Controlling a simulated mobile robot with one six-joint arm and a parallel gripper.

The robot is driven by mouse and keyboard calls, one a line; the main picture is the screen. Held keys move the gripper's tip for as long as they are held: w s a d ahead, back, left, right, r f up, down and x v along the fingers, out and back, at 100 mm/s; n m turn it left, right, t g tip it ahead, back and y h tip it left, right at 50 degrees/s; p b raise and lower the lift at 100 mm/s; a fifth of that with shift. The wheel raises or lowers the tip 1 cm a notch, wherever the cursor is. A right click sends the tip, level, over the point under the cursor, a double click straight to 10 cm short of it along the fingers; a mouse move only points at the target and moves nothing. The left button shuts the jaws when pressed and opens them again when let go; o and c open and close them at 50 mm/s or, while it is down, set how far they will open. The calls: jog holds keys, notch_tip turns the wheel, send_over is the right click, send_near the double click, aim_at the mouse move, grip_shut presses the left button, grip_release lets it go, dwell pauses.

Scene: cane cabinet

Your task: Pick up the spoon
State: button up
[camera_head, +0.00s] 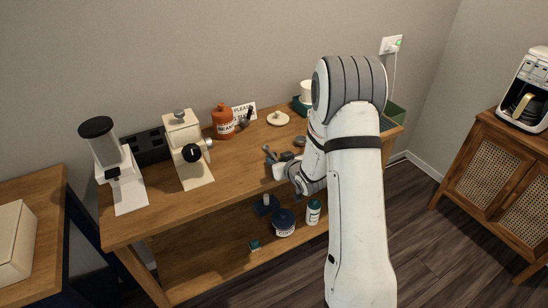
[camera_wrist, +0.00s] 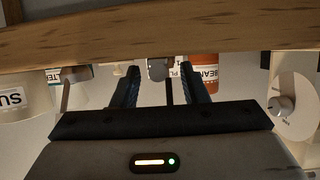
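My gripper (camera_head: 279,159) is at the front edge of the wooden coffee table, fingers pointing over the tabletop. In the wrist view, which is upside down, its two dark fingers (camera_wrist: 164,88) are apart. A small grey thing with a thin dark handle (camera_wrist: 160,68), which looks like the spoon, shows between them. The handle runs toward the gripper's body, with visible gaps to both fingers. A second grey utensil (camera_wrist: 76,74) lies to one side in the wrist view.
The wooden tabletop (camera_head: 225,168) carries an orange beans jar (camera_head: 223,122), a cream grinder (camera_head: 184,140), a white grinder (camera_head: 112,165) and a small plate (camera_head: 278,118). Jars (camera_head: 284,222) stand on the lower shelf. A cane cabinet (camera_head: 500,180) stands at right.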

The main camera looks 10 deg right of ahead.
jog(key=shift+w+a+f, duration=0.1)
jog(key=shift+w, duration=0.15)
jog(key=shift+c, duration=0.3)
grip_shut()
